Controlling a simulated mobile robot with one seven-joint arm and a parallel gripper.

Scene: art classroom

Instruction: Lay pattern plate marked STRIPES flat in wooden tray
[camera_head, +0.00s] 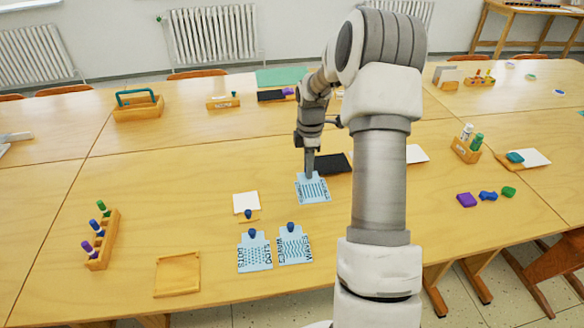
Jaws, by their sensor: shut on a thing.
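The light blue STRIPES pattern plate (313,190) has dark lines on it and lies low over or on the table, right of centre; I cannot tell whether it touches the table. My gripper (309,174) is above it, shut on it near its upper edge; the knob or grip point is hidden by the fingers. The wooden tray (177,274) is a shallow square, empty, at the front left of the table. Two more blue plates with dark blue knobs, DOTS (255,254) and WAVES (294,247), lie flat between the tray and my gripper.
White paper (246,202) with a blue-knobbed stamp (248,215) lies behind the plates. A wooden rack (103,240) with coloured-handled tools stands left of the tray. A black pad (334,163) is beside my gripper. Purple, blue and green blocks (488,197) lie right. Table between rack and paper is clear.

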